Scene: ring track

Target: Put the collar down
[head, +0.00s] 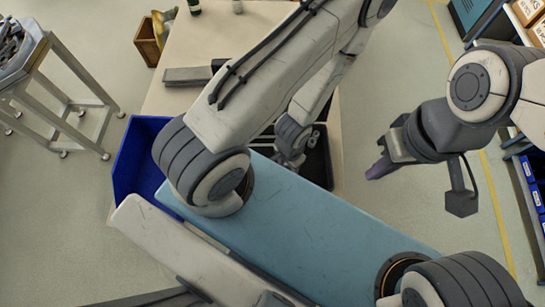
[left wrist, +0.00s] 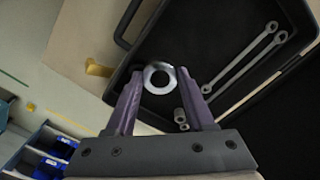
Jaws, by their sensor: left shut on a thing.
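A shiny metal collar (left wrist: 159,78), a flat ring with a round hole, sits between the purple fingertips of my left gripper (left wrist: 159,80) in the left wrist view. The gripper is shut on it, over the black tray (left wrist: 148,28). The gap between the collar and the tray floor cannot be judged. In the head view my left gripper (head: 290,157) hangs over the same tray (head: 322,165), and the collar cannot be made out there. My right gripper (head: 380,168) is off to the right over the floor, with its finger opening not clear.
Two spanners (left wrist: 240,62) and small metal parts (left wrist: 181,118) lie in the tray. A blue bin (head: 132,165) is left of the tray. A grey block (head: 187,76) and a wooden box (head: 147,42) are farther back. A metal cart (head: 65,75) stands at left.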

